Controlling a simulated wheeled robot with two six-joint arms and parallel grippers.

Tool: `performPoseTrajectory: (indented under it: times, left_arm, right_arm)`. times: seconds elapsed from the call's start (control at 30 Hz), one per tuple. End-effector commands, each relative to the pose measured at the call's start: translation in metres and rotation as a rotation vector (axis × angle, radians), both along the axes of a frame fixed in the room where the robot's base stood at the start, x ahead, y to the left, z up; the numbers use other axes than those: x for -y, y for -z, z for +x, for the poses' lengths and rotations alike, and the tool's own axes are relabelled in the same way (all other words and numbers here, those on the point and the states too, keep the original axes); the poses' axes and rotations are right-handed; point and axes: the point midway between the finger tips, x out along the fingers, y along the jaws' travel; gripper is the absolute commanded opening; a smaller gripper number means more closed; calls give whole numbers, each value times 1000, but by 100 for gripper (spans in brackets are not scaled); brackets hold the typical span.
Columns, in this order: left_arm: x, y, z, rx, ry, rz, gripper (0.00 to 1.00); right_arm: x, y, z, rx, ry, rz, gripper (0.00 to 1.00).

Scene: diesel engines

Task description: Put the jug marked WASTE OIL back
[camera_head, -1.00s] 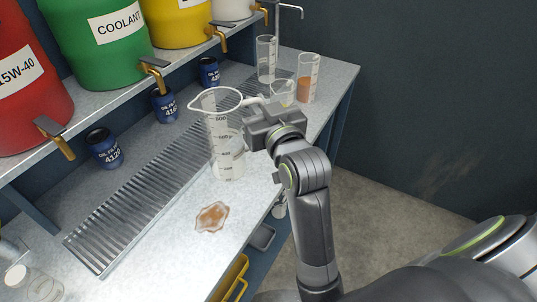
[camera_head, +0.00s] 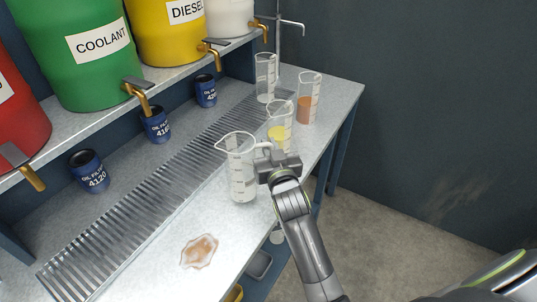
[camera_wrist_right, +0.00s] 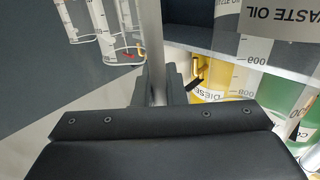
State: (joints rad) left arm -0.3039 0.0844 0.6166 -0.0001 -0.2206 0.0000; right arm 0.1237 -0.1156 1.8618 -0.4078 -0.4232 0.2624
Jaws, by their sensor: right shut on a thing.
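The held jug (camera_head: 243,180) is clear, upright and looks empty, with a spout and grey scale marks. In the right wrist view a label reading WASTE OIL shows upside down on its clear wall (camera_wrist_right: 252,50). My right gripper (camera_head: 266,162) is shut on its handle, on the jug's right side. The jug is over the counter's front part, between the grate and the front edge. I cannot tell whether its base touches the counter. My left gripper is not in view.
Behind the jug stand a jug with yellow liquid (camera_head: 279,132), one with orange liquid (camera_head: 304,108) and a clear one (camera_head: 265,88). A brown spill (camera_head: 199,251) lies nearer on the counter (camera_head: 228,232). A slatted grate (camera_head: 130,225) runs alongside. Blue oil filters (camera_head: 90,172) stand behind it.

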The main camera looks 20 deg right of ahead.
Motion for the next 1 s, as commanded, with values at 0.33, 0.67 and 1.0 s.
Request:
performPoseTrajectory:
  times: [0.33,0.67,1.0]
  left_arm:
    - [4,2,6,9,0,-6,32]
    - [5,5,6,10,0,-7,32]
    - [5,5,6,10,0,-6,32]
  right_arm:
    - [0,22,0,0,0,0,0]
    - [0,26,0,-1,0,0,24]
    - [0,26,0,-1,0,0,32]
